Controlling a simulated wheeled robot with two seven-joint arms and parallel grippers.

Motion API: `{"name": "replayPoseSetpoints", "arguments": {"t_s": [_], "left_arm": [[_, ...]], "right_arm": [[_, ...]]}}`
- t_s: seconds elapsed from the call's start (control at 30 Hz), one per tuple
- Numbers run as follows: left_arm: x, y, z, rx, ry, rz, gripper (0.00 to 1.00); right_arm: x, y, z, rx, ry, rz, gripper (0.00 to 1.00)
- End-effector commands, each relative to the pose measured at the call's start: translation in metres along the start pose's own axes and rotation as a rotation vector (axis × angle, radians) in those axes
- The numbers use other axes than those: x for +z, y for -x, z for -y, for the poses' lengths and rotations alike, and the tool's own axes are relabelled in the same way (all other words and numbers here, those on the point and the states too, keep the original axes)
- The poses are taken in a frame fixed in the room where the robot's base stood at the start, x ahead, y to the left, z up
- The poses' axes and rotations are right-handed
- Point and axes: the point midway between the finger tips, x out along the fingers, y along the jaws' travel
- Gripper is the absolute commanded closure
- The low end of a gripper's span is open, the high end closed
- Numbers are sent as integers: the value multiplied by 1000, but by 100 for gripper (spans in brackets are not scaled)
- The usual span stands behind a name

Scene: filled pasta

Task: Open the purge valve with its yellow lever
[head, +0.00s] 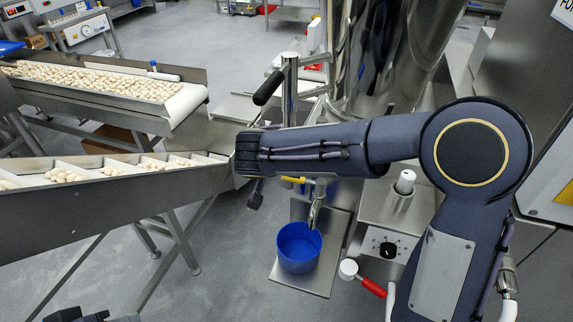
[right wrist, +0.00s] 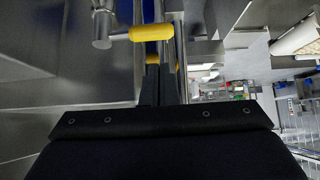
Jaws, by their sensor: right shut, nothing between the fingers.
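The yellow lever (head: 292,180) sticks out to the left of the metal purge valve (head: 318,192), just below my right forearm in the head view. In the right wrist view the yellow lever (right wrist: 150,33) lies crosswise near the top, joined to the metal valve (right wrist: 103,28) at its left. My right gripper (head: 255,194) is shut and empty, left of the lever in the head view. In the right wrist view the gripper's dark fingers (right wrist: 160,85) reach up close to the lever; I cannot tell whether they touch it.
A blue bucket (head: 299,252) stands below the valve spout on a metal plate. A black-handled bar (head: 268,88) stands behind my right wrist. A pasta conveyor (head: 130,190) is at left. A red-handled valve (head: 372,287) and a knob box (head: 388,236) are at right.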

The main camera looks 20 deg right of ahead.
Motion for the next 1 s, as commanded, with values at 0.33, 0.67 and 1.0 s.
{"name": "replayPoseSetpoints", "arguments": {"t_s": [0.33,0.67,1.0], "left_arm": [[-6,13,-6,0,0,0,64],[-8,16,-7,0,0,0,64],[-7,14,-7,0,0,0,64]], "right_arm": [[0,-62,-2,5,0,5,100],[0,-85,-1,1,0,2,100],[1,-85,-1,-2,2,2,100]]}}
